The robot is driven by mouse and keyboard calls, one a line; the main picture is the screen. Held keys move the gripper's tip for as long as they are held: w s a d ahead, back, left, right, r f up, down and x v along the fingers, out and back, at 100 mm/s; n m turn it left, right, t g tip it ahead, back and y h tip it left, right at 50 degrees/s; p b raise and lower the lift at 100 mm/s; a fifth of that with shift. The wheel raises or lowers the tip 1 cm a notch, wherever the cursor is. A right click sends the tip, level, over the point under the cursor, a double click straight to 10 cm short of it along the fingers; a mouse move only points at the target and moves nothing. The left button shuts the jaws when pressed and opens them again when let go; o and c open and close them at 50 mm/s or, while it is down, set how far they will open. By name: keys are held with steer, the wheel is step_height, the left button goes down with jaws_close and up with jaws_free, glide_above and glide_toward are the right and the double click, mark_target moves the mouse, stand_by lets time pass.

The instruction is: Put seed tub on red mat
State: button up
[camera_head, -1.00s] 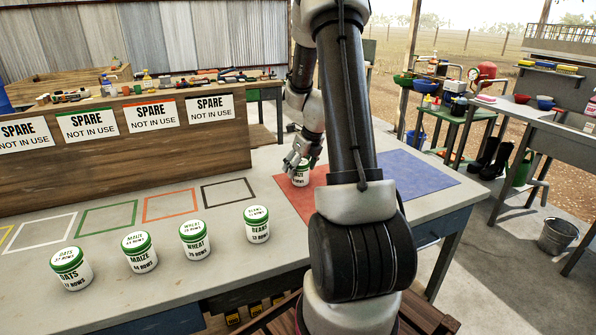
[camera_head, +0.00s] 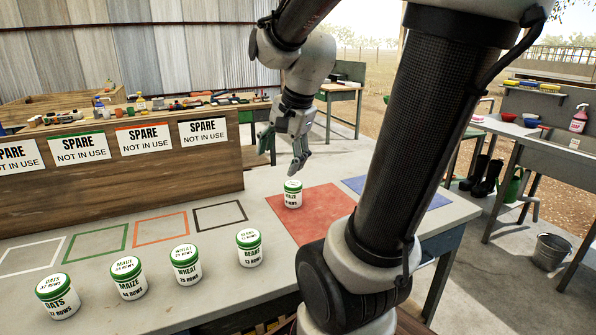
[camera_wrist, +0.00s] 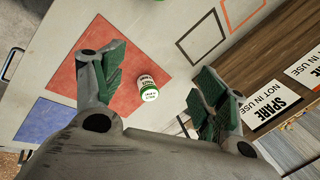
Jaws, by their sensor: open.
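A small white tub with a green lid (camera_head: 292,196), its label seeming to read MAIZE, stands upright on the red mat (camera_head: 322,218), near the mat's left edge. In the wrist view the tub (camera_wrist: 147,88) also sits inside the edge of the red mat (camera_wrist: 118,98). My gripper (camera_head: 282,153) is above the tub, open and apart from it. In the wrist view its two fingers (camera_wrist: 160,72) are spread wide with nothing between them, and the tub shows beyond them.
Similar tubs marked OATS (camera_head: 58,298), MAIZE (camera_head: 129,280), WHEAT (camera_head: 186,266) and BEANS (camera_head: 250,249) stand along the front. A blue mat (camera_head: 437,199) lies right of the red one. Coloured outlines and a wooden board (camera_head: 120,185) with SPARE signs are at left.

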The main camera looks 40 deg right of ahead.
steer(key=s+a+r+n, duration=0.1)
steer(key=s+a+n, duration=0.3)
steer(key=s+n, duration=0.7)
steer(key=n, duration=0.3)
steer(key=shift+n+h, duration=0.3)
